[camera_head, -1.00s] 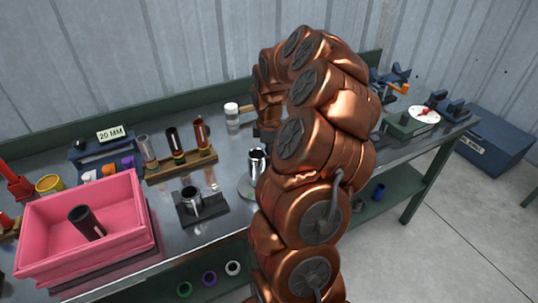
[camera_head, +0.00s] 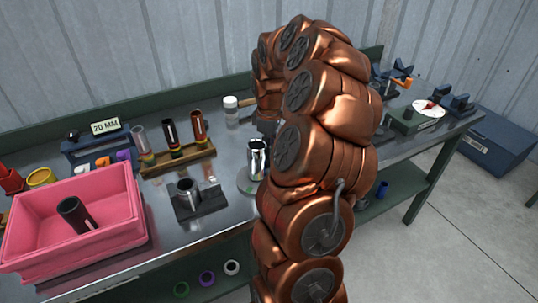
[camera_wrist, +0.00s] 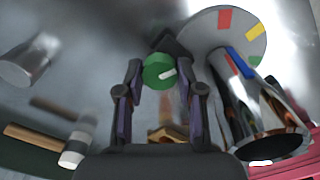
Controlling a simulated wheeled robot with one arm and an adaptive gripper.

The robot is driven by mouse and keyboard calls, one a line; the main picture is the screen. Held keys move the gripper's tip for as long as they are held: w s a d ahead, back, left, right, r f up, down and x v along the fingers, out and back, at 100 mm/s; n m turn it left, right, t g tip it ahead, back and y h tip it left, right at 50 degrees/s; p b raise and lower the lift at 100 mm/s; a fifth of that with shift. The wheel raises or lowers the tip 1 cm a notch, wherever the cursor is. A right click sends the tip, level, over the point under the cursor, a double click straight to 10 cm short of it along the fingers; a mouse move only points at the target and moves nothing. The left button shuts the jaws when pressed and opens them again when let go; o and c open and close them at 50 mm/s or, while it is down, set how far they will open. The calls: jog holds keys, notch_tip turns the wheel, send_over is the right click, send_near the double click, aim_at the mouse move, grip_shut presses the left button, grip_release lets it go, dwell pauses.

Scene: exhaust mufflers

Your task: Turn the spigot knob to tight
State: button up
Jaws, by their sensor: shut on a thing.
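The green knob (camera_wrist: 157,73) with a white pointer mark shows in the wrist view, between the two fingers of my gripper (camera_wrist: 161,66). The fingers are closed in on its sides. The white mark points to the right and slightly up. A dark part lies just behind the knob. Beside it is a round grey disc (camera_wrist: 207,22) with red, yellow, blue and green patches, carrying a chrome tube (camera_wrist: 240,98). In the head view the tube (camera_head: 257,155) stands left of my arm, which hides the knob and my gripper.
A pink bin (camera_head: 115,205) with a dark tube stands at the bench's left. A wooden rack (camera_head: 178,160) of tubes and a black block (camera_head: 198,204) with a metal ring stand between it and my arm. A white-headed mallet (camera_head: 231,106) lies behind. Blue fixtures stand far right.

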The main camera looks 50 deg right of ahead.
jog(key=m+b, duration=0.3)
jog(key=shift+f+m+b, duration=0.3)
jog(key=shift+m+b, duration=0.1)
jog(key=m+b, duration=0.3)
jog(key=shift+m, duration=0.3)
jog(key=m+b, duration=0.3)
jog(key=m, duration=0.1)
jog(key=shift+r, duration=0.1)
jog(key=shift+r+m+b, duration=0.15)
jog(key=shift+m+b, duration=0.5)
jog(key=shift+m, duration=0.55)
jog(key=o, duration=1.2)
jog(key=shift+c, duration=0.2)
jog(key=shift+r, duration=0.2)
